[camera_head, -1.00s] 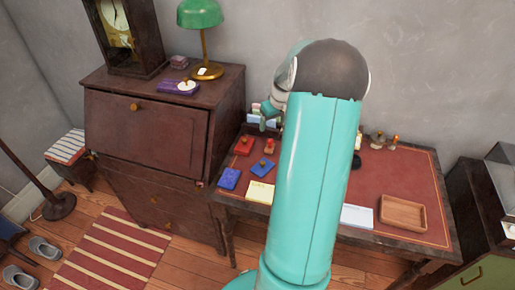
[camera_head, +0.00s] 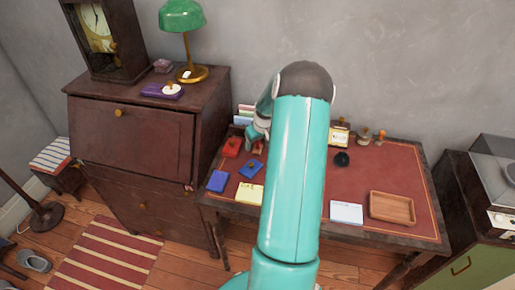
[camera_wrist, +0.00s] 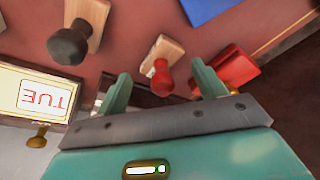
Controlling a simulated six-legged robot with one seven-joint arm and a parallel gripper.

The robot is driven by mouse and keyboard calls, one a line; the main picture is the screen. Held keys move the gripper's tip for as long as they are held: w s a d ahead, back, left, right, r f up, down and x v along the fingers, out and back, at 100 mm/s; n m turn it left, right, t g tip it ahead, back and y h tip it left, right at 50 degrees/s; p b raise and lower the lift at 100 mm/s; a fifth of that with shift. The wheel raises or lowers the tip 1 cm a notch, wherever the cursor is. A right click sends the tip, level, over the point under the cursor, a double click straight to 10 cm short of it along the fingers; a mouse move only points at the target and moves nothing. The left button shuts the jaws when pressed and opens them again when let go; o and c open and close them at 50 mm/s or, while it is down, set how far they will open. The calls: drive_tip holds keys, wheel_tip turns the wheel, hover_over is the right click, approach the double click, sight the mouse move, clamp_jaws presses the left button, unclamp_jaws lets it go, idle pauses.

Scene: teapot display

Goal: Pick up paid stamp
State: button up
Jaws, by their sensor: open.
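No "paid" lettering is readable, so I cannot tell which stamp is the paid one. In the wrist view, a wooden stamp with a red-tipped handle (camera_wrist: 162,70) lies beyond and between the fingertips of my gripper (camera_wrist: 163,86). The gripper is open with nothing between its fingers. A stamp with a round black handle (camera_wrist: 70,45) is to its left; the black handle also shows on the desk in the head view (camera_head: 341,159).
The calendar (camera_wrist: 45,97) is close to the gripper's left in the wrist view. A red block (camera_wrist: 228,68) is just right of the right finger. Red and blue pads (camera_head: 217,181), a wooden tray (camera_head: 391,208) and more stamps (camera_head: 364,134) are on the desk.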

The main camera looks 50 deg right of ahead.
drive_tip(key=shift+w+f, duration=0.1)
drive_tip(key=shift+f, duration=0.5)
drive_tip(key=c, duration=1.4)
drive_tip(key=shift+r, duration=0.1)
